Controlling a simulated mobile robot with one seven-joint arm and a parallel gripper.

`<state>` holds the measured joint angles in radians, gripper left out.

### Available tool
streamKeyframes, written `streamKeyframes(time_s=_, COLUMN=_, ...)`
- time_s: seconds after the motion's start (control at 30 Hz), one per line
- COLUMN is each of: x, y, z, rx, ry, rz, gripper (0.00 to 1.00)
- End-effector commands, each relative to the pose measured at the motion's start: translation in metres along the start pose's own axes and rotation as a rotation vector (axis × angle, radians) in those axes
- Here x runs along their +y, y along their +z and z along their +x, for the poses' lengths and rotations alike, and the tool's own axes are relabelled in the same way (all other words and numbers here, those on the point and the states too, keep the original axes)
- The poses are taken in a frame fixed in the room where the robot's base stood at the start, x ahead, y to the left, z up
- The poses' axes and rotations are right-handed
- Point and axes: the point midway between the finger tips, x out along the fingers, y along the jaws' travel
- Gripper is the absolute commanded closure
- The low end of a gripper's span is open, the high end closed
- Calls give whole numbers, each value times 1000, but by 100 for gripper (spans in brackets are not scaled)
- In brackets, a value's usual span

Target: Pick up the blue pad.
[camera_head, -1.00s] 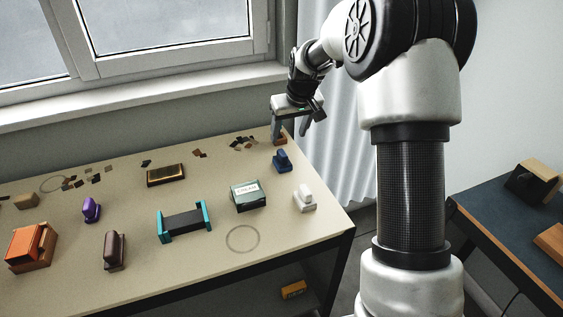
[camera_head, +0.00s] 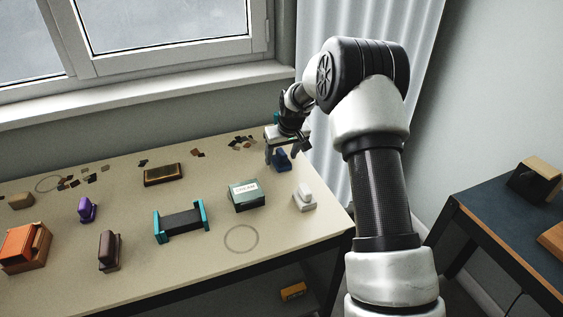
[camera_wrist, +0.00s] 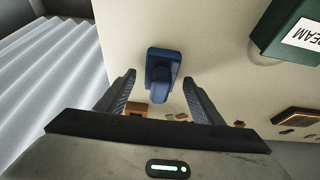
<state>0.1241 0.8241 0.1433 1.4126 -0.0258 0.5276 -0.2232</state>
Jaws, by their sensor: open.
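The blue pad (camera_head: 282,160) is a small dark-blue block with a rounded grip on top, standing near the right end of the beige table (camera_head: 130,255). In the wrist view the blue pad (camera_wrist: 163,68) lies just beyond the fingertips, between their lines. My gripper (camera_head: 285,160) is open and empty at the pad in the head view; in the wrist view my gripper (camera_wrist: 158,80) has its two fingers spread, one to each side. I cannot tell the height gap between fingers and pad.
A green box labelled CREAM (camera_head: 247,195) and a white pad (camera_head: 304,197) stand nearby. A teal-ended holder (camera_head: 181,222), a dark gold-rimmed box (camera_head: 163,174), a purple pad (camera_head: 87,209) and a brown pad (camera_head: 109,251) stand further left. The curtain (camera_head: 335,100) hangs behind the table's right end.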

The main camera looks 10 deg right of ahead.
Motion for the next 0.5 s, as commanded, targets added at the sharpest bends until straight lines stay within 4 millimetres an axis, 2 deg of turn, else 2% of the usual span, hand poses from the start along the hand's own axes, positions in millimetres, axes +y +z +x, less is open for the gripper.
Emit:
streamKeyframes(time_s=0.2, x=0, y=0, z=0, rx=1, ry=0, rz=0, gripper=41)
streamKeyframes(time_s=0.43, x=0, y=0, z=0, rx=0, ry=0, rz=0, gripper=80)
streamKeyframes(time_s=0.47, x=0, y=0, z=0, rx=0, ry=0, rz=0, gripper=84)
streamKeyframes(time_s=0.5, x=0, y=0, z=0, rx=1, ry=0, rz=0, gripper=84)
